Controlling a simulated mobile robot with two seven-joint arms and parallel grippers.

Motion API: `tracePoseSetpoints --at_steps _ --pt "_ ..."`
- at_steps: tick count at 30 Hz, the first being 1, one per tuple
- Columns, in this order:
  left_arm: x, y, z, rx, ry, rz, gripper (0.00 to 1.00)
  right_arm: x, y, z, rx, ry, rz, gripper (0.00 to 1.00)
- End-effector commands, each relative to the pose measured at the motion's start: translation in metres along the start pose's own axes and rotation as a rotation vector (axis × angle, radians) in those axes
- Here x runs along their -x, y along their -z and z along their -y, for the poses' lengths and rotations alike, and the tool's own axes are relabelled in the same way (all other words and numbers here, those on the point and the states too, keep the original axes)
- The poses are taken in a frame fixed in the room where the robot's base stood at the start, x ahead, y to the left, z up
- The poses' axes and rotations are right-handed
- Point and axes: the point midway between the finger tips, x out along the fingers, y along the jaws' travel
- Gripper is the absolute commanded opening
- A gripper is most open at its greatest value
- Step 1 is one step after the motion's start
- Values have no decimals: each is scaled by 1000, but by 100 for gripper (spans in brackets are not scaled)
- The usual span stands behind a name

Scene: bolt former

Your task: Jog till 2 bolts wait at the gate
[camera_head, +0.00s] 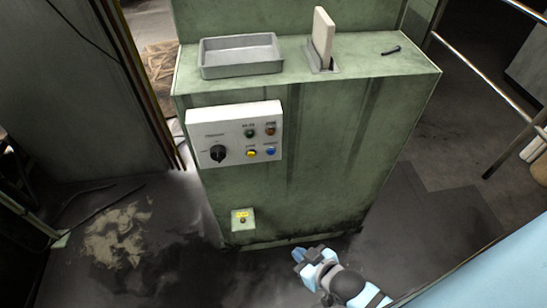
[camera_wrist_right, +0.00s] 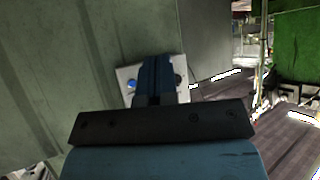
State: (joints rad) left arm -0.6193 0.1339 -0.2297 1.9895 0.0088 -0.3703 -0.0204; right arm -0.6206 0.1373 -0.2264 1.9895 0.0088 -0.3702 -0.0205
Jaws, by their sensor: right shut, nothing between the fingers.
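The green machine cabinet (camera_head: 330,150) carries a white control panel (camera_head: 234,134) on its front. The panel has a black selector knob (camera_head: 218,153), a green button (camera_head: 250,133), a red button (camera_head: 270,130), a yellow button (camera_head: 251,153) and a blue button (camera_head: 270,151). On the cabinet top stands an upright pale plate, seemingly the gate (camera_head: 322,36). One dark bolt (camera_head: 391,50) lies to its right, apart from it. My right gripper (camera_head: 299,255) is shut and empty, low before the cabinet. In the right wrist view, its fingers (camera_wrist_right: 157,75) partly hide the panel (camera_wrist_right: 127,74).
A grey tray (camera_head: 240,70) sits at the left of the cabinet top; it looks empty. A metal railing (camera_head: 485,75) runs at the right. The floor around is dark and stained.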

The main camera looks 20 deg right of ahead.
Motion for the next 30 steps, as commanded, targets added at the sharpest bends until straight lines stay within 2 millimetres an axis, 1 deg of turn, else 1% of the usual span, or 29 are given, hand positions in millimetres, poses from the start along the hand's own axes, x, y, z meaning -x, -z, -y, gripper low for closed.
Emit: tracePoseSetpoints --at_steps 13,15,17,18,20,23,24,26,27,30 --pt "0 1 4 -3 6 -1 43 -1 3 0 -2 0 -5 0" --pt "-1 1 5 -4 7 -2 54 -2 3 2 -3 3 -6 0" --pt "-1 1 5 -4 7 -2 54 -6 6 2 -14 11 -14 0" --pt "-2 0 5 -4 6 -3 54 -11 10 2 -29 22 -25 0" --pt "-2 -1 4 -4 6 -2 54 -22 19 3 -66 48 -50 0" --pt "-4 -4 3 -3 3 -2 54 -49 45 4 -159 114 -115 0" --pt "-5 -5 2 -3 2 -1 54 -61 58 4 -201 144 -144 0" --pt "-6 -7 1 -2 -1 0 54 -76 78 4 -267 188 -187 0" --pt "-7 -8 0 -2 -2 1 54 -86 92 3 -308 216 -216 0" --pt "-8 -10 -1 -1 -5 2 54 -105 123 0 -402 275 -276 0"
